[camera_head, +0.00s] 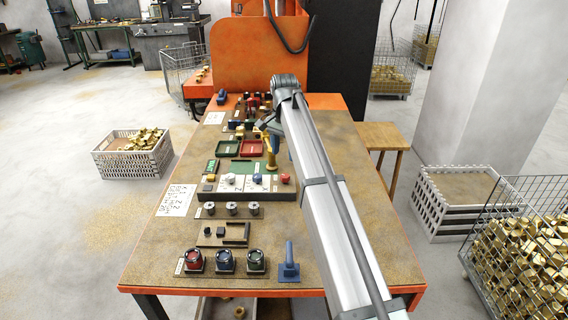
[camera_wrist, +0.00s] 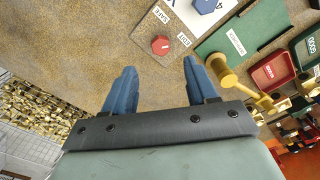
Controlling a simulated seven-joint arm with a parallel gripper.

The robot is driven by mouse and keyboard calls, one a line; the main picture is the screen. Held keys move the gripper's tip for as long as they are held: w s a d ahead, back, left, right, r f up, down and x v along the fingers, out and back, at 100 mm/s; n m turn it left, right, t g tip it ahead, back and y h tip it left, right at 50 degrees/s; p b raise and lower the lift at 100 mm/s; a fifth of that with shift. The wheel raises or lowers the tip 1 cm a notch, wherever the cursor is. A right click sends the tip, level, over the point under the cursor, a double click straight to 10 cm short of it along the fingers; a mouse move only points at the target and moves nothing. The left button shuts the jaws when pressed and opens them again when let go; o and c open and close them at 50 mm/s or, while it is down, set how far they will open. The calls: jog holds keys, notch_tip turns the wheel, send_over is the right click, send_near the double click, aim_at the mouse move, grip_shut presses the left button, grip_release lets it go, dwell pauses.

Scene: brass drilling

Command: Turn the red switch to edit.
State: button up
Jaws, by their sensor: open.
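In the head view the switch (camera_head: 285,178) is at the right end of the row of coloured knobs. My gripper (camera_wrist: 158,72) is open and empty, with its blue fingers spread wide. The switch appears ahead of the gap between the fingers, apart from both.
A brass-coloured handle (camera_wrist: 228,78) stands close to the right finger in the wrist view. A white plate with a blue knob (camera_wrist: 205,4) and a green panel (camera_wrist: 234,38) lie beside the switch. Red and green trays (camera_wrist: 271,69) are further right. Bare tabletop (camera_wrist: 90,45) lies left.

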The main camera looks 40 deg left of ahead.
jog(key=shift+r, duration=2.3)
